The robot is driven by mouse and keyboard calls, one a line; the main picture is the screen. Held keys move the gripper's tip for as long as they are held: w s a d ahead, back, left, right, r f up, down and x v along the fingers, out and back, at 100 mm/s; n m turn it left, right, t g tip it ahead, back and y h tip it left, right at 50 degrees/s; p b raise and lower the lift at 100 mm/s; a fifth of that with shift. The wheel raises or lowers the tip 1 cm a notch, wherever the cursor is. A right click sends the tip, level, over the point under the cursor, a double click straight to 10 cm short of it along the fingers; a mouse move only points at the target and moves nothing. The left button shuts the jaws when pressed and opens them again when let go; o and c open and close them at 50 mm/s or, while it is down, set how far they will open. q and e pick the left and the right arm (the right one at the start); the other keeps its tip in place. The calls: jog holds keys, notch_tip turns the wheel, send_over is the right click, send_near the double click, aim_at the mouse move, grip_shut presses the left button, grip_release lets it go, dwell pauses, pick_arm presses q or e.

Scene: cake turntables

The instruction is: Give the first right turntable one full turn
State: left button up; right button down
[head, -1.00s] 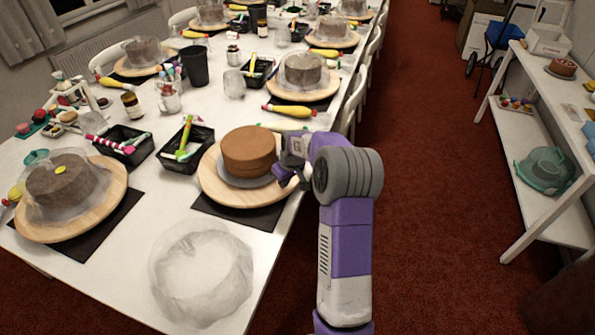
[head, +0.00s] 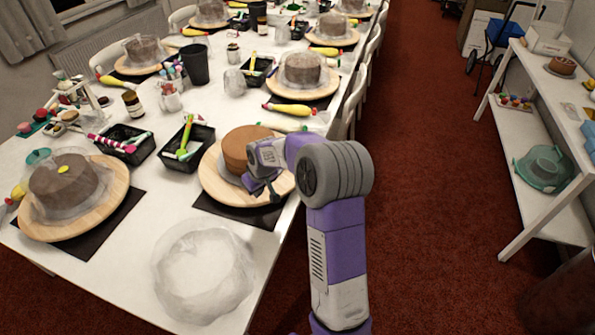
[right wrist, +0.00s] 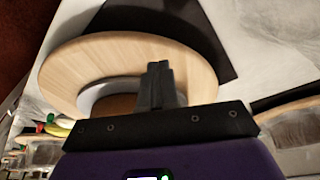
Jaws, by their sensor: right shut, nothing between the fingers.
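The first right turntable (head: 212,180) is a round light-wood disc near the table's right edge, partly over a black mat (head: 232,213). A brown cake (head: 238,141) stands on it on a grey base. My right gripper (head: 262,190) is over the turntable's near right part, beside the cake, and partly hides both. In the right wrist view, the shut fingers (right wrist: 158,84) show in front of the wooden disc (right wrist: 195,62), with nothing between them. I cannot tell whether they touch the wood. My left gripper is not in view.
A second turntable (head: 105,205) with a covered cake stands at the left. A clear plastic cover (head: 204,275) lies at the front of the table. A black tray (head: 192,160) with tools sits left of the first right turntable. Red carpet lies to the right.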

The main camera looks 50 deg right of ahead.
aim_at(266, 195)
jog(key=w+a+p, duration=0.1)
jog(key=w, duration=0.2)
jog(key=w+a+p, duration=0.1)
jog(key=w+a, duration=0.3)
jog(key=w, duration=0.1)
jog(key=shift+w+a+p, duration=0.15)
jog(key=shift+w+p, duration=0.15)
jog(key=shift+p, duration=0.1)
jog(key=shift+f, duration=0.2)
jog(key=shift+f+b, duration=1)
jog(key=shift+f, duration=0.25)
jog(key=s+d, duration=0.2)
jog(key=s, duration=0.1)
jog(key=s+d+b, duration=0.1)
jog(key=s, duration=0.1)
jog(key=shift+s+d, duration=0.25)
jog(key=shift+d, duration=0.05)
jog(key=shift+s+d, duration=0.6)
jog(key=shift+d, duration=0.25)
jog(key=shift+s+d, duration=0.6)
jog(key=shift+d, duration=0.3)
jog(key=shift+s+d, duration=0.6)
jog(key=shift+d, duration=0.25)
